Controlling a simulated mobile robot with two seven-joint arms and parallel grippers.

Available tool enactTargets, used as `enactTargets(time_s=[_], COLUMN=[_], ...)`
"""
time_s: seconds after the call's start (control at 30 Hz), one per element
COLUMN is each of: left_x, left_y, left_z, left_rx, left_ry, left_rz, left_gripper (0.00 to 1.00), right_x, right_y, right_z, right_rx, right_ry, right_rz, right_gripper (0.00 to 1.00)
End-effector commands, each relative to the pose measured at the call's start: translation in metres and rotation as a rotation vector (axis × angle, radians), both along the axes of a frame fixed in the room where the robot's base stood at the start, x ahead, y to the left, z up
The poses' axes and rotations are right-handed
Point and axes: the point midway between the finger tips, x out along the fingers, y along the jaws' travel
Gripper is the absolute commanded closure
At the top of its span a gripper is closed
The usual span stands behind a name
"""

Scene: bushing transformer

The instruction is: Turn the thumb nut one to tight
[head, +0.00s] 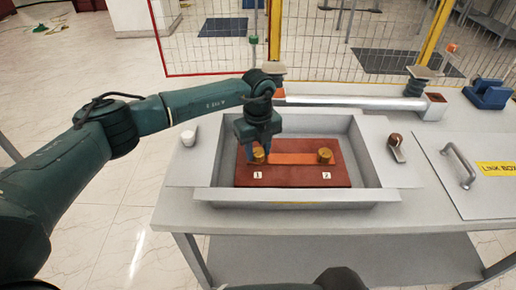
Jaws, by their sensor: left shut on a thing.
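A brown-red block (294,176) lies in a grey tray-like recess (340,196) on the bench. An orange bar (292,158) runs across it between two brass thumb nuts. Thumb nut one (259,154) stands at the left, above the white label 1 (257,177). Thumb nut two (325,155) stands at the right, above the label 2 (326,175). My left gripper (252,152) points down over thumb nut one and is shut on it. The fingers partly hide the nut.
The recess walls surround the block. A grey bushing tube (350,102) lies behind.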

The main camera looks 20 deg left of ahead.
Motion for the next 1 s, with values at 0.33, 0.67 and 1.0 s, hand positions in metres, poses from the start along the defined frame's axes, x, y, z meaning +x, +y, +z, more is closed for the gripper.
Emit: enactTargets(time_s=[0.33,0.67,1.0], left_x=[0.0,0.0,0.001], left_y=[0.0,0.001,0.0], left_z=[0.0,-0.001,-0.002], left_rx=[0.0,0.001,0.001], left_ry=[0.0,-0.001,-0.002], left_rz=[-0.003,-0.118,-0.412], left_gripper=[0.88,0.88,0.88], right_x=[0.002,0.001,-0.001], right_y=[0.001,0.002,0.01], right_z=[0.001,-0.006,-0.011], right_rx=[0.001,0.005,0.018], right_ry=[-0.004,-0.007,-0.032], right_rz=[0.001,0.004,0.026], right_gripper=[0.64,0.64,0.64])
